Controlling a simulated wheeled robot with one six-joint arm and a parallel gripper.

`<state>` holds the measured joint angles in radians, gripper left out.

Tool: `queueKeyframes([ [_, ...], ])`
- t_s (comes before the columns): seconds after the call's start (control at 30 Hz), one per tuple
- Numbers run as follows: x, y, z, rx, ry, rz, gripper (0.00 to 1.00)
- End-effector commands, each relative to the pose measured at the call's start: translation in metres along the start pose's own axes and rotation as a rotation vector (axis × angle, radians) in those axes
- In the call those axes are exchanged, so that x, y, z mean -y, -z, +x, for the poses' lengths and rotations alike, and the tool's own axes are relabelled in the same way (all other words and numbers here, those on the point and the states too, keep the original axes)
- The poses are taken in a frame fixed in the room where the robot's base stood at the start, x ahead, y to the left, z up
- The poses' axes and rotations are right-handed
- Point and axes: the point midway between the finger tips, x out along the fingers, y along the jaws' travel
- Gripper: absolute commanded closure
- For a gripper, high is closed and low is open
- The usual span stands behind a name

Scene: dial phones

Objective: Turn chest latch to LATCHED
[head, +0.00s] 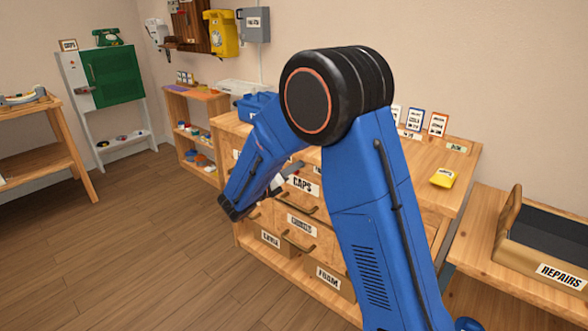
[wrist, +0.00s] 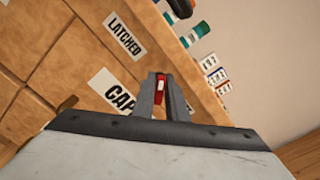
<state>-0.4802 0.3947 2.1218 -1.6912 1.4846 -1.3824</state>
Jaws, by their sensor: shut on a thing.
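A wooden chest of drawers (head: 262,222) stands in the middle of the head view, partly hidden by my blue arm. In the wrist view my gripper (wrist: 161,82) is shut on a small red piece at the chest's front, near its top edge. It looks like the chest latch (wrist: 160,87); only a little shows between the fingers, so its angle is unclear. A LATCHED label (wrist: 125,36) is on the chest front, up and left of the fingers. A CAPS label (wrist: 113,92) is just left of them. In the head view my gripper (head: 291,170) is near the CAPS drawer.
A yellow item (head: 443,178) and several small cards lie or stand on the chest's top. A REPAIRS tray (head: 510,246) is on a bench at the right. A shelf unit (head: 190,101) stands left of the chest. The floor at the left is clear.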

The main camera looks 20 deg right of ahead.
Motion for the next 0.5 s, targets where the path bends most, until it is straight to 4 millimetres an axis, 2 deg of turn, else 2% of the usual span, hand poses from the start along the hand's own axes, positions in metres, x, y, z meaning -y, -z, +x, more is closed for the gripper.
queueKeyframes([
  [0.5,-0.0011,0.0008,-0.0008,0.000,-0.002,-0.041,1.00],
])
